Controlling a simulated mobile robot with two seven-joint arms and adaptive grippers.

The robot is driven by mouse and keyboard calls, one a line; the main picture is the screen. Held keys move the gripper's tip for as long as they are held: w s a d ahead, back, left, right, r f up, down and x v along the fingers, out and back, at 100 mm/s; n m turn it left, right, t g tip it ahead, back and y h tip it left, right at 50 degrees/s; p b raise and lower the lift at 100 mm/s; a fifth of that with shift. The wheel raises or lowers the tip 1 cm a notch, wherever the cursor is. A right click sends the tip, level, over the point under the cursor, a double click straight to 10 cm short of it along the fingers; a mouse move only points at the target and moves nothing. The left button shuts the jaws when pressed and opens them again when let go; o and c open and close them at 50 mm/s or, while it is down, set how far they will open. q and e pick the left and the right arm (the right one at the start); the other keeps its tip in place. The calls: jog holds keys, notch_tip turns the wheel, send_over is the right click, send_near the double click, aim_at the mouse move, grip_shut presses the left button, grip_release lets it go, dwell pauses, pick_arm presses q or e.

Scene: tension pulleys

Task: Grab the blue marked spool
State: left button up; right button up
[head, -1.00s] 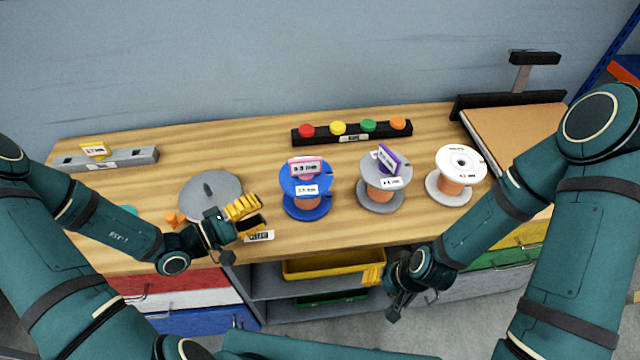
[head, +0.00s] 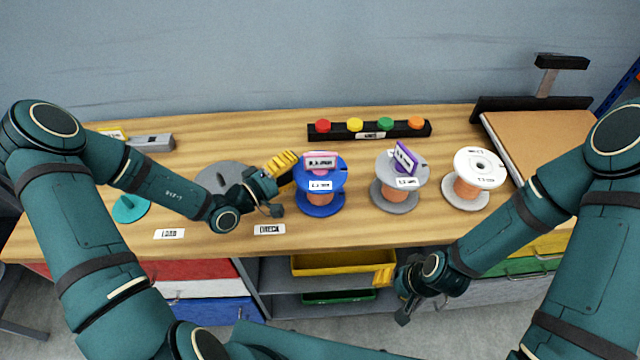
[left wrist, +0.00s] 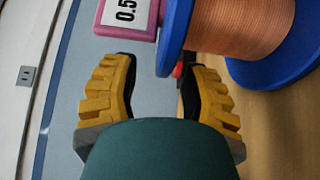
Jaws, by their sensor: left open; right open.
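The blue spool (head: 319,198) stands upright on the workbench, with copper-coloured wire between its blue flanges and a pink tag (head: 321,161) on top. In the left wrist view the spool's wire (left wrist: 245,25) and blue flanges fill the upper right, and the pink tag (left wrist: 127,17) is at the top. My left gripper (head: 288,168) is open just left of the spool; its yellow fingers (left wrist: 158,85) have nothing between them. I cannot tell whether a finger touches the spool. My right gripper (head: 392,282) is open and empty in front of the bench edge.
A grey spool (head: 400,195) with a purple tag and a white spool (head: 474,185) stand to the right. A black bar (head: 368,132) with coloured buttons lies behind. A grey disc (head: 222,174) is partly hidden by my left gripper. A yellow bin (head: 340,263) sits below the worktop.

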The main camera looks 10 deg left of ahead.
aim_at(302, 159)
pick_arm(q)
jog(key=x, duration=0.3)
jog(key=shift+w+d, duration=0.1)
jog(key=shift+w, duration=0.2)
grip_shut()
